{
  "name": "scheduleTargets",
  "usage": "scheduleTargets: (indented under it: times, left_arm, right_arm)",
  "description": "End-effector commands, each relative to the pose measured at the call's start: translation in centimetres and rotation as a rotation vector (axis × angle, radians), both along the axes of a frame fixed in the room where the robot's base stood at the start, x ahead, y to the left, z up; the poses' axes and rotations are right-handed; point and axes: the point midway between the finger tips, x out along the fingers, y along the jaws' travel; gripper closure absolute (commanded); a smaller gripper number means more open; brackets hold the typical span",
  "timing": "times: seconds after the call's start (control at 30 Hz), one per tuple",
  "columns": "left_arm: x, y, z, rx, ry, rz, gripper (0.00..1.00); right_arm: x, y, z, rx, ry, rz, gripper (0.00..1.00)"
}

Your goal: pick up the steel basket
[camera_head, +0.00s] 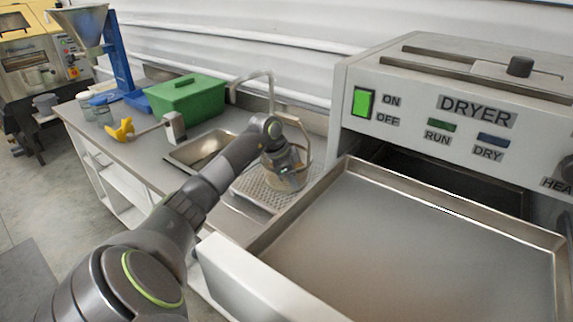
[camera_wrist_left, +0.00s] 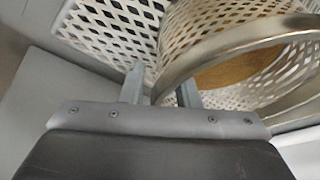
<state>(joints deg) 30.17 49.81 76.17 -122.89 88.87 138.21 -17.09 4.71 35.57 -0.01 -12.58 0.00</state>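The steel basket (camera_wrist_left: 228,48) is a round perforated vessel with a smooth metal rim, and brown material shows inside it. In the head view it is mostly hidden behind my left wrist, with a thin arched handle (camera_head: 308,138) showing. It stands on a perforated drain plate (camera_head: 262,190). My left gripper (camera_wrist_left: 162,92) is open, with one finger outside the basket's rim and one inside it. A gap shows between the outer finger and the rim. In the head view my left gripper (camera_head: 286,178) is hard to make out. My right gripper is out of view.
A dryer (camera_head: 450,75) with a wide pulled-out tray (camera_head: 285,218) stands close on the right. Left of the basket are a sink (camera_head: 185,152), a yellow-headed tool (camera_head: 122,130), a green box (camera_head: 190,97) and a hopper on a blue stand (camera_head: 118,55).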

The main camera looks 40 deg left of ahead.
Motion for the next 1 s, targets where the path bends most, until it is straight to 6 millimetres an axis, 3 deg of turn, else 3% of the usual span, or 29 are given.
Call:
scheduleTargets:
  times: [0.1,0.33,1.0]
  left_arm:
    - [-0.01,0.02,0.01,0.0,0.0,0.0,0.72]
    - [-0.03,0.03,0.04,0.0,0.0,0.0,1.0]
    - [0.0,-0.02,0.07,-0.001,-0.001,0.0,1.0]
  right_arm:
    - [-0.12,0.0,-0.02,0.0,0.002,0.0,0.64]
    - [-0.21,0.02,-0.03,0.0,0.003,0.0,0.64]
    - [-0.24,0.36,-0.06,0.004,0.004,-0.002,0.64]
